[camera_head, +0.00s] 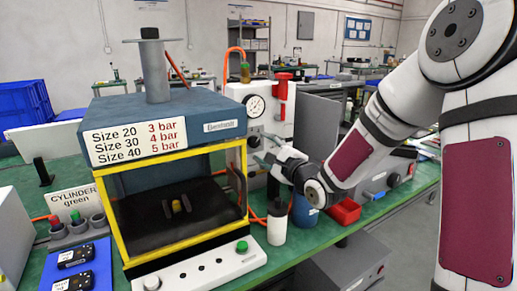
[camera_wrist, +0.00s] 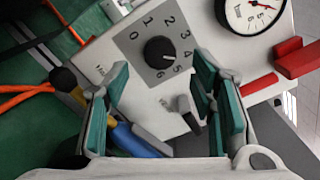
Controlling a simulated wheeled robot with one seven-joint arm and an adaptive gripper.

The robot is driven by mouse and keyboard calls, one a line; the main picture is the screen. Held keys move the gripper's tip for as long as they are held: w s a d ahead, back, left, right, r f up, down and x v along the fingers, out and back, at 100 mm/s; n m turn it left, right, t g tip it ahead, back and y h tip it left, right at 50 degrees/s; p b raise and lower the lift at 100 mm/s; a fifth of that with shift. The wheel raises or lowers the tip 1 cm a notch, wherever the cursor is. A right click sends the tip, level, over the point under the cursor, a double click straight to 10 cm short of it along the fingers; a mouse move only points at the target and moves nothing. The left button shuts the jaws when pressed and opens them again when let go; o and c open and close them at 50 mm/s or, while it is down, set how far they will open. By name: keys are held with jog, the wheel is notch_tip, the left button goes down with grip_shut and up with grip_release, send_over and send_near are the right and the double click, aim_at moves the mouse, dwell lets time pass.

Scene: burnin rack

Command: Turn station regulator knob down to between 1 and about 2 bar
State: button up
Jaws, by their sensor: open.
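The station regulator knob (camera_wrist: 160,50) is a round black knob on a grey dial plate marked 0 to 6, on a white panel. Its pale pointer mark points right and slightly down, about between 4 and 5. My gripper (camera_wrist: 162,76) is open and empty, with its green-padded fingers either side of and below the knob in the wrist view, apart from it. In the head view my gripper (camera_head: 264,150) is at the white regulator panel (camera_head: 240,92); the knob there is largely hidden. The pressure gauge (camera_wrist: 254,8) is partly cut off in the wrist view; it also shows in the head view (camera_head: 255,106).
A small lever with a black end (camera_wrist: 188,112) sits below the knob. A red part (camera_wrist: 296,58) juts out at right. The yellow-framed test station (camera_head: 170,200) stands left of the panel. A white bottle (camera_head: 277,222), blue container (camera_head: 305,210) and red bin (camera_head: 345,212) stand below my arm.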

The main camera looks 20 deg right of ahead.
aim_at(256, 143)
jog(key=shift+x, duration=1.95)
jog(key=shift+c, duration=0.6)
jog(key=c, duration=1)
